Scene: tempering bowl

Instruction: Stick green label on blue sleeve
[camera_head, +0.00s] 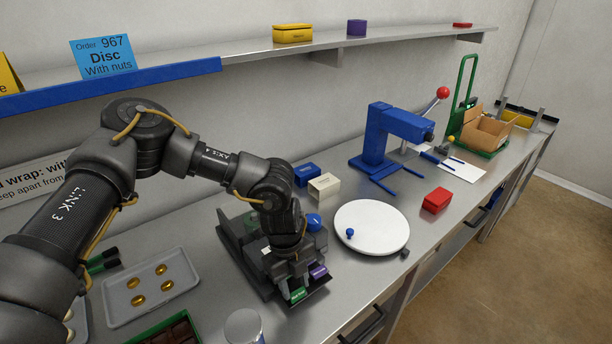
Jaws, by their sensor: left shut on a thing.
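A small green label (298,295) is at the front edge of a dark label stand (254,265). My left gripper (291,282) reaches down over the stand and is shut on the green label. The gripper hides part of the stand. A blue box (307,174), which looks like the blue sleeve, stands on the bench behind the gripper, beside a cream box. My right gripper is not in view.
A purple label (318,271) lies right beside the gripper. A white round turntable (372,228) is to the right, with a red box (436,200) past it. A blue press (388,142) stands behind. A tray (150,287) with gold pieces is left.

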